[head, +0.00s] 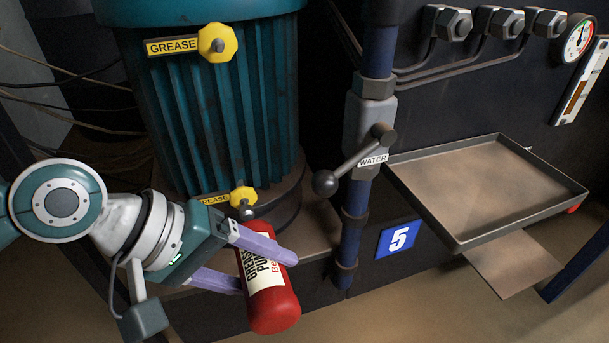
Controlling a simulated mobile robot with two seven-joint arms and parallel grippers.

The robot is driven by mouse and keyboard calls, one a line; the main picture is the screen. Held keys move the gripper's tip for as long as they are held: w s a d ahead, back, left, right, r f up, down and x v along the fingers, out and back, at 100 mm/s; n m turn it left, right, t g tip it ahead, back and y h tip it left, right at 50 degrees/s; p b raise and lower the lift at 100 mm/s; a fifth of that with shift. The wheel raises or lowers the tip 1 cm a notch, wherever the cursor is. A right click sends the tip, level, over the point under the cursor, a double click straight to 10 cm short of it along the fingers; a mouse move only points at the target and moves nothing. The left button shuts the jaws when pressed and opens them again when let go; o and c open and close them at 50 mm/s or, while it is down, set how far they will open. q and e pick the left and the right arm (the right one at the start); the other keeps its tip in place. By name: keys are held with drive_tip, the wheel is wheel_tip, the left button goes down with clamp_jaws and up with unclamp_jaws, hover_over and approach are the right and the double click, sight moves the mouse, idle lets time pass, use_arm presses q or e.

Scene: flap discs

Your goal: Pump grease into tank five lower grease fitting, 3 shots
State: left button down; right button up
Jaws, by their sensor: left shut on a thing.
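A red grease pump (272,308) with a cream label is held between the purple fingers of my left gripper (268,268), which is shut on it. The pump's upper end is right under the lower yellow grease fitting (243,196); I cannot tell whether they touch. A yellow "GREASE" label (214,200) sits left of that fitting. An upper yellow grease fitting (217,43) with its own label is near the top of the teal ribbed motor housing (190,120). A blue "5" plate (398,239) is on the dark base to the right. My right gripper is not in view.
A blue pipe with a water valve lever (352,160) stands right of the pump. A metal tray (470,240) juts out further right. A pressure gauge (577,40) and pipe fittings are at top right. Cables (70,85) hang at left.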

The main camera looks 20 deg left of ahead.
sight(263, 318)
use_arm(q)
drive_tip(key=shift+s+d+r+p, duration=0.3)
drive_tip(key=shift+s+d+p, duration=0.4)
drive_tip(key=shift+p, duration=0.6)
drive_tip(key=s+d+p, duration=0.1)
drive_tip(key=s, duration=0.1)
drive_tip(key=s+d+p, duration=0.1)
drive_tip(key=s+p, duration=0.1)
drive_tip(key=shift+d+f, duration=0.1)
drive_tip(key=shift+d, duration=0.05)
drive_tip(key=shift+s+d+f+p, duration=0.15)
drive_tip(key=shift+s+d+p, duration=0.55)
drive_tip(key=shift+s+p, duration=0.25)
